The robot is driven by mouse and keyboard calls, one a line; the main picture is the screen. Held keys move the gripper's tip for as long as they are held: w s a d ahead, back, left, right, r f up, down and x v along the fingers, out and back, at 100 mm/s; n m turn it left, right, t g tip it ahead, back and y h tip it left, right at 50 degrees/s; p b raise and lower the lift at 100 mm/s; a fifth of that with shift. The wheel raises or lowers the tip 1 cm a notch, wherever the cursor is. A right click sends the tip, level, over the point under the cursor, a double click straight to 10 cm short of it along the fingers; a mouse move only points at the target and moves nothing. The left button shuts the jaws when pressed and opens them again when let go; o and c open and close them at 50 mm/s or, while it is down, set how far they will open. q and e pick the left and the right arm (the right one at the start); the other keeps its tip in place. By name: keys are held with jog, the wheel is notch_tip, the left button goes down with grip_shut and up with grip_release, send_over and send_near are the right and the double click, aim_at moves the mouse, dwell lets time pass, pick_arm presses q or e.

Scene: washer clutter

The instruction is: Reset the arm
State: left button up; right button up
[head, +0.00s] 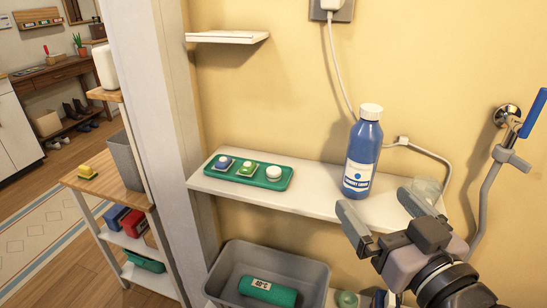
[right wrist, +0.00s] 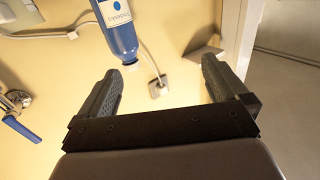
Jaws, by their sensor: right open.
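My right gripper (head: 384,220) is open and empty in the head view, at the lower right in front of the white wall shelf (head: 315,205). Its two spread fingers also show in the right wrist view (right wrist: 160,95), with nothing between them. A blue bottle (head: 362,155) with a white cap stands upright on the shelf, behind and above the gripper's left finger. The bottle (right wrist: 118,30) appears upside down in the right wrist view, beyond the fingers. My left gripper is in neither view.
A green tray (head: 248,180) with several round pieces lies on the shelf's left part. A grey bin (head: 225,271) holding a green container (head: 268,292) stands below. A blue-handled valve (head: 533,113) and pipe are at right. A small upper shelf (head: 227,37) is bare.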

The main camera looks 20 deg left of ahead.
jog(key=d+f+m+h, duration=0.2)
jog(key=d+f+h, duration=0.15)
jog(key=f, duration=0.75)
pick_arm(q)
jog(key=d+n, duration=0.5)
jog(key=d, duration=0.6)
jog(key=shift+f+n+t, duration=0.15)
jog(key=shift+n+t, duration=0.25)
pick_arm(e)
jog(key=s+d+f+g+h, duration=0.1)
jog(key=s+d+f, duration=0.3)
jog(key=f, duration=0.4)
jog(key=s+d+f+m+g+h, duration=0.1)
jog(key=s+d+f+g+h, duration=0.1)
jog(key=s+d+f, duration=0.3)
jog(key=s+d+f+m+g+h, duration=0.1)
jog(key=s+d+f, duration=0.3)
jog(key=f, duration=0.8)
jog(key=shift+s+d+f+g, duration=0.3)
jog(key=shift+s+d, duration=0.1)
jog(key=shift+s, duration=0.25)
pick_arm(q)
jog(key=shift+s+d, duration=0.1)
